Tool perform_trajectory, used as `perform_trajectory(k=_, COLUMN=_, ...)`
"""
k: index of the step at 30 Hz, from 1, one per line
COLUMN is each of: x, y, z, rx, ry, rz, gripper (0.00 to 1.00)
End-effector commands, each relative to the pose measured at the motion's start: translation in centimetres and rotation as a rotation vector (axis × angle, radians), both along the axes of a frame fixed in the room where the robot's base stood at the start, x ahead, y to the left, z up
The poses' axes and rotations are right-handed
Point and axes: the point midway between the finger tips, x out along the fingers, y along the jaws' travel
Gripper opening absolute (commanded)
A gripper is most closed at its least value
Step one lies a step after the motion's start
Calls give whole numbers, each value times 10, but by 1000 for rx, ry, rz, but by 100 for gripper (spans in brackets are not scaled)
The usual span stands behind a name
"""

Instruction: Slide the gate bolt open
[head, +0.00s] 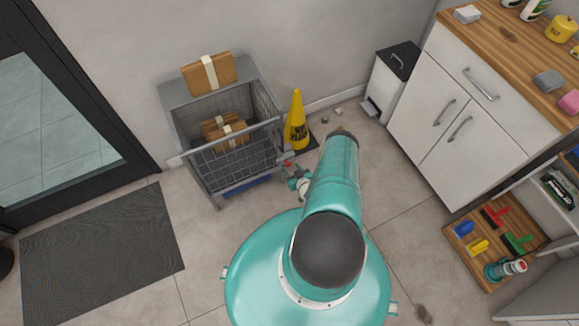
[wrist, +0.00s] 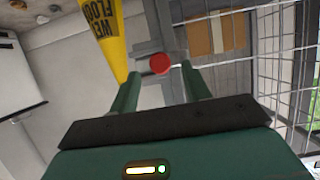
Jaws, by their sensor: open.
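The bolt's red knob (wrist: 160,64) shows in the wrist view, between the tips of my gripper (wrist: 161,76). My gripper is open, with one green finger on each side of the knob; I cannot tell whether they touch it. Grey metal of the bolt (wrist: 152,47) lies behind the knob. In the head view the knob is a small red spot (head: 288,163) at the right end of the wire gate (head: 238,170) of a grey cage (head: 172,98). My gripper (head: 294,177) is beside it, partly hidden by my arm.
A yellow wet-floor cone (head: 297,125) stands close to the cage's right side and shows at left in the wrist view (wrist: 103,35). One parcel (head: 208,75) lies on the cage, another (head: 224,130) inside. A bin (head: 392,75) and white cabinet (head: 470,110) stand right.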

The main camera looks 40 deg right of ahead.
Motion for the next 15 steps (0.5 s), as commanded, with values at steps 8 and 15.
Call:
perform_trajectory(k=8, x=26, y=-7, z=-10, rx=-1, ry=-1, rz=1, gripper=48)
perform_trajectory(k=15, x=27, y=-7, z=-10, rx=0, ry=0, rz=2, gripper=48)
